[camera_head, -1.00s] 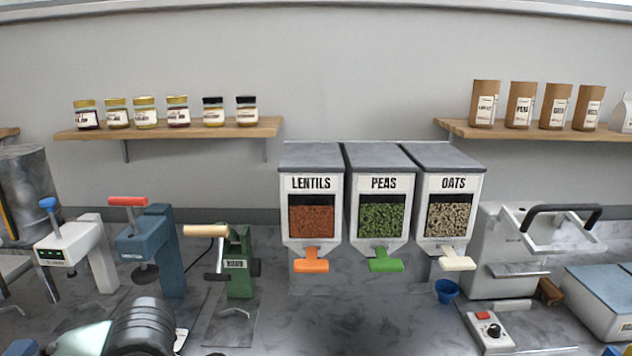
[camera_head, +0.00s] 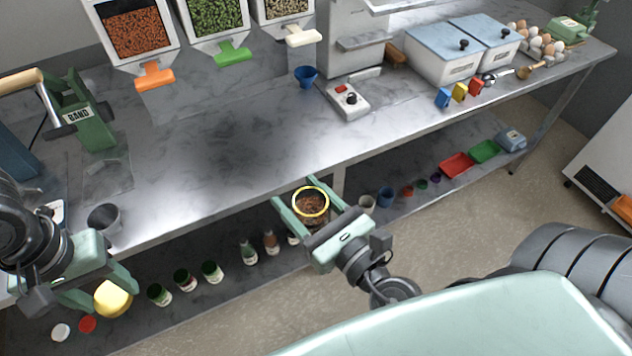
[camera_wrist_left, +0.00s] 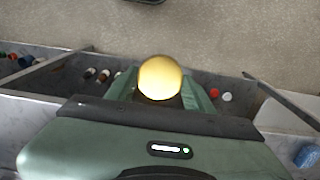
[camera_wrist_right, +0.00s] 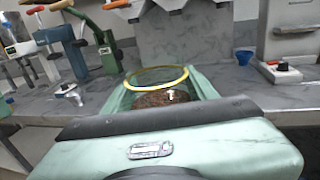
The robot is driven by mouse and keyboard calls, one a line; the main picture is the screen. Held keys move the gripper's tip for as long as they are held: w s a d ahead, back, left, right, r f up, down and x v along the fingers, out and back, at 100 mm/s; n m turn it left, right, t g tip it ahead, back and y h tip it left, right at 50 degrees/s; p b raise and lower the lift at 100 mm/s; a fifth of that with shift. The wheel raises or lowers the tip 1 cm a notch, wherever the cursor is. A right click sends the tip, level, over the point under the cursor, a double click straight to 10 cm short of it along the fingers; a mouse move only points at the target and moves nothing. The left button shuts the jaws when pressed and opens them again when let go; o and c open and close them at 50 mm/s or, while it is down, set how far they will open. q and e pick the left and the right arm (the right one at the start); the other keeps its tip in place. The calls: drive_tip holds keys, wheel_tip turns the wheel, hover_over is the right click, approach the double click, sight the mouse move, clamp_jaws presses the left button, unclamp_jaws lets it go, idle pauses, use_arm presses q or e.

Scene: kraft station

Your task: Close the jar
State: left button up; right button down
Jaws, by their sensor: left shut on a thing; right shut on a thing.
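The open glass jar (camera_head: 311,203) has a yellow rim and brown contents. My right gripper (camera_head: 308,200) is shut on it and holds it in front of the counter's front edge. The jar also shows between the fingers in the right wrist view (camera_wrist_right: 156,88). A round yellow lid (camera_head: 113,298) is in my left gripper (camera_head: 106,292), which is shut on it at the lower left, below counter height. The lid also shows in the left wrist view (camera_wrist_left: 160,78). Jar and lid are well apart. Part of the lid is hidden by a finger.
The steel counter (camera_head: 190,180) is mostly clear in the middle. A lower shelf holds several small jars (camera_head: 211,271), a red lid (camera_head: 87,324) and a white lid (camera_head: 61,332). A grey cup (camera_head: 104,219) stands near the counter's left front edge.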

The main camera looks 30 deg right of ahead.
use_arm(q)
drive_tip(key=shift+w, duration=0.1)
use_arm(e)
drive_tip(key=w+a+n+g+y, duration=0.3)
drive_tip(key=w+a+n+y, duration=0.1)
drive_tip(key=a+y, duration=0.4)
drive_tip(key=shift+w+a+r+n+g, duration=0.15)
drive_tip(key=shift+a+r+n+g, duration=0.25)
drive_tip(key=shift+a+n, duration=0.55)
use_arm(q)
drive_tip(key=w+d+r+m, duration=0.2)
drive_tip(key=d+r, duration=0.5)
drive_tip(key=d, duration=0.6)
drive_tip(key=w+d+r+m, duration=0.2)
drive_tip(key=d+r, duration=0.5)
drive_tip(key=d, duration=0.6)
drive_tip(key=shift+r+m, duration=0.15)
drive_tip(key=shift+m, duration=0.45)
drive_tip(key=shift+a+f, duration=0.1)
drive_tip(key=shift+f, duration=1.95)
